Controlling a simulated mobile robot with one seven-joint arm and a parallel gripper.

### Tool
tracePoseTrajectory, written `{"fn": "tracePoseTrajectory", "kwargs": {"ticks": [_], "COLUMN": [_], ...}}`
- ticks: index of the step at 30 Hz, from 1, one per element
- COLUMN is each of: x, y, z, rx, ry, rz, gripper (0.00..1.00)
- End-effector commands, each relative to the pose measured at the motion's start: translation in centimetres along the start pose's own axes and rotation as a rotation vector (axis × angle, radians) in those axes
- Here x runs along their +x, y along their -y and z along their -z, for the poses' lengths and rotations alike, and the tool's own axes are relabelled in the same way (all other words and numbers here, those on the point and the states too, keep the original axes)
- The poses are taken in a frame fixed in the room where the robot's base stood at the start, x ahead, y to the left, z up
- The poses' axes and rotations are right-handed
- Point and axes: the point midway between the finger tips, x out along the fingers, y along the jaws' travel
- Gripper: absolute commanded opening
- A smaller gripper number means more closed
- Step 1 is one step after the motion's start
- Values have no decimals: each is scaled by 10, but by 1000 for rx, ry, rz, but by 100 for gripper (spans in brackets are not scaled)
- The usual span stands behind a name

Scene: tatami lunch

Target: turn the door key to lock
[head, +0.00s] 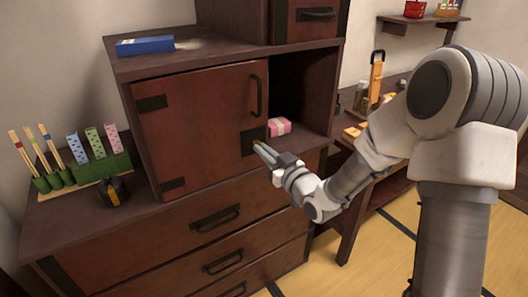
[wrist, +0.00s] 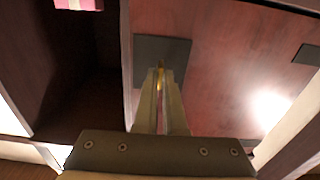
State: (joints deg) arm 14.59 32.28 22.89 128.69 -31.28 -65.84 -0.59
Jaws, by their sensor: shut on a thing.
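The red-brown cabinet door (head: 195,125) is shut across the left part of the chest's upper bay. A dark lock plate (head: 248,143) sits at its lower right corner, and the plate also shows in the wrist view (wrist: 176,52). My gripper (head: 258,147) reaches the plate from the right. In the wrist view my gripper (wrist: 165,80) is shut on the brass-coloured key (wrist: 160,66), which stands at the plate. Only a small part of the key shows between the fingertips. Its turn angle is hard to tell.
The open bay right of the door holds a pink wrapped box (head: 279,127). A blue box (head: 145,45) lies on top of the chest. A side table (head: 392,160) stands behind my arm.

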Motion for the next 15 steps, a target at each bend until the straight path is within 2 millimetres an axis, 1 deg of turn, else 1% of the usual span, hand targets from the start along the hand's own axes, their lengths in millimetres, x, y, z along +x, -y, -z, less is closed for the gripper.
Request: {"fn": "tracePoseTrajectory", "kwargs": {"ticks": [2,3,7,8,15], "x": [0,0,0,0,0], "y": [0,0,0,0,0], "z": [0,0,0,0,0], "rx": [-1,-1,0,0,1], "ry": [2,2,1,1,0], "rz": [0,0,0,0,0], "gripper": [0,11,34,38,38]}}
